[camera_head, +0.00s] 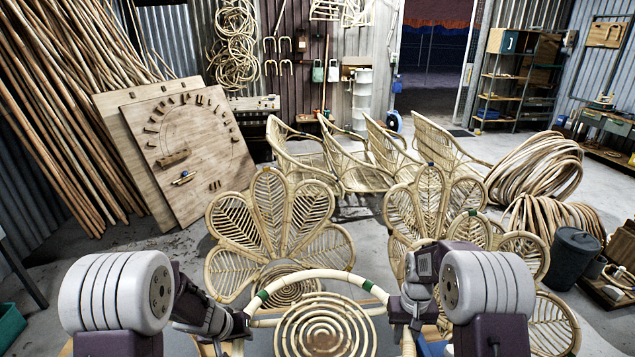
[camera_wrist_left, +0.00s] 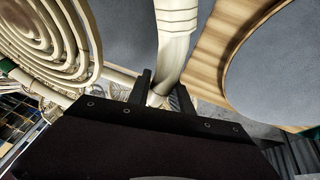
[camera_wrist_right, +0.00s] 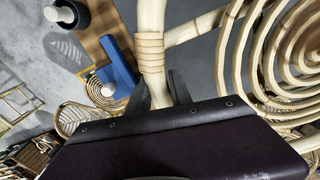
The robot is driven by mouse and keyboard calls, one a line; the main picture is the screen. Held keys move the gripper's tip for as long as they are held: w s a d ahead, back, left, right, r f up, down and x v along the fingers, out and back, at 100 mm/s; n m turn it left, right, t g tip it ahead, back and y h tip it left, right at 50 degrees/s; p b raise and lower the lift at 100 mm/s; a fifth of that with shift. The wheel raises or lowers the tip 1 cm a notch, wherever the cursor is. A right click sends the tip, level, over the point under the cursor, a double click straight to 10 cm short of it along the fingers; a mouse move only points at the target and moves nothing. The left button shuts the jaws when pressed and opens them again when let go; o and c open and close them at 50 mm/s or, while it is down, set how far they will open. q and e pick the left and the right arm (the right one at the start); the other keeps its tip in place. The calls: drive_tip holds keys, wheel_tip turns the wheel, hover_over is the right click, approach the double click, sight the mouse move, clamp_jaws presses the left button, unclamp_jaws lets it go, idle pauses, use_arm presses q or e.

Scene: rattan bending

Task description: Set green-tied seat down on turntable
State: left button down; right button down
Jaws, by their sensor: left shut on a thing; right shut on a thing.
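The green-tied seat (camera_head: 323,336) is a pale rattan frame with a spiral centre and green ties on its far rail, at the bottom middle of the head view. My left gripper (camera_head: 243,326) is shut on the seat's left side. In the left wrist view its fingers (camera_wrist_left: 163,92) straddle a rattan pole beside the spiral. My right gripper (camera_head: 404,312) is shut on the right side, just below a wrapped binding (camera_wrist_right: 150,52). A grey round surface edged by wood (camera_wrist_left: 213,50), seemingly the turntable, shows below the seat. I cannot tell whether they touch.
Fan-backed rattan pieces (camera_head: 277,221) stand just beyond the seat, with several chair frames (camera_head: 345,165) behind. Rattan coils (camera_head: 538,168) and a dark bin (camera_head: 573,257) are at the right. A wooden board (camera_head: 190,150) leans at the left. A blue object (camera_wrist_right: 117,66) lies near my right gripper.

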use_arm(q)
drive_tip(key=shift+r, duration=0.1)
use_arm(e)
drive_tip(key=shift+r, duration=0.15)
